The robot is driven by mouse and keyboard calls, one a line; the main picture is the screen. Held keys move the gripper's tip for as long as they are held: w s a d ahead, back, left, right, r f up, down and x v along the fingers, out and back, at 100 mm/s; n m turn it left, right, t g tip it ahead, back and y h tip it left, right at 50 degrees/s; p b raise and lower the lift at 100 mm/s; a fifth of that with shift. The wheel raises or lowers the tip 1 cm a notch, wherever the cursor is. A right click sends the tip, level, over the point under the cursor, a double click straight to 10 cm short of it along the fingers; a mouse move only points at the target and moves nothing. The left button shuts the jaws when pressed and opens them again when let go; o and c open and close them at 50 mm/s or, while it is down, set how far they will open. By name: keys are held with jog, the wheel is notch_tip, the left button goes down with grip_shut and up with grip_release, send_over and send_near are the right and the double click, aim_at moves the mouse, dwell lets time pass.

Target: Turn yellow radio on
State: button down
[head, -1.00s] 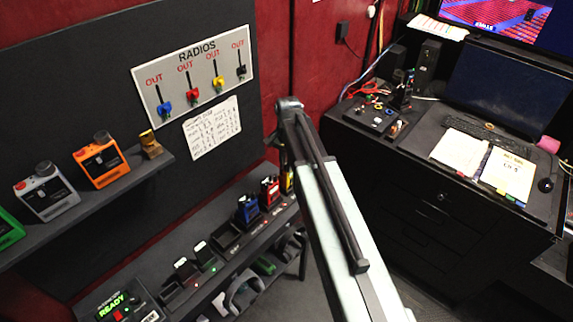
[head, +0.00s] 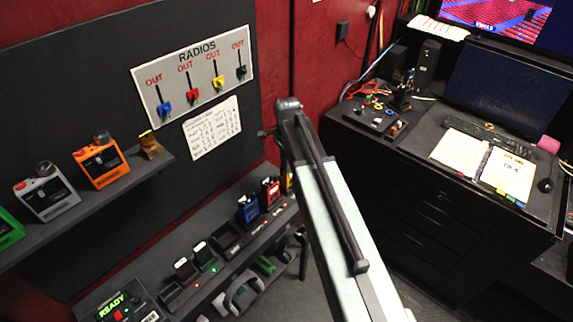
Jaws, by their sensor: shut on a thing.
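A yellow radio (head: 287,184) shows only as a narrow strip in the head view. It is at the right end of the radio row on the lower shelf, beside the red radio (head: 270,191), and my arm hides most of it. My gripper is hidden behind my raised arm, so I cannot see its fingers or whether they touch the yellow radio. The yellow radio's knob and switch cannot be made out.
A blue radio (head: 248,209) stands left of the red one. Dark radios (head: 185,268) stand further left, past an empty slot. A RADIOS board (head: 195,75) hangs on the wall. A black desk (head: 430,185) stands at the right.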

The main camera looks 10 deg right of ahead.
dwell(0.4)
jog(key=c, duration=1.4)
grip_release()
notch_tip(320, 180, up, 8)
jog(key=p, duration=0.8)
jog(key=shift+f, duration=0.1)
